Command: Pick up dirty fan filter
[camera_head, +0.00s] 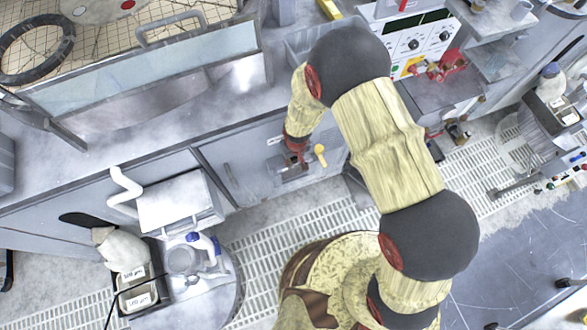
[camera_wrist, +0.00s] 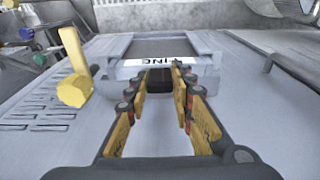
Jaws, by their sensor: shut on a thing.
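The fan filter is a grey framed unit with a dark panel (camera_wrist: 160,47) and a white strip with partly hidden dark letters, seen at the middle of the wrist view. It sits at the grey cabinet face. My gripper (camera_wrist: 165,76) reaches to its front edge, with both yellow fingers shut on a dark part below the strip. The fingertips partly hide this part. In the head view my gripper (camera_head: 295,150) is at the cabinet front below the counter, and the filter is small there and mostly hidden. I cannot tell how dirty it is.
A yellow knob (camera_wrist: 74,90) sticks out left of the filter, close to my gripper. Vent slots (camera_wrist: 40,108) mark the panel at left. In the head view, a white box (camera_head: 178,200) and a round stand with bottles are at lower left; grated floor (camera_head: 290,230) lies below.

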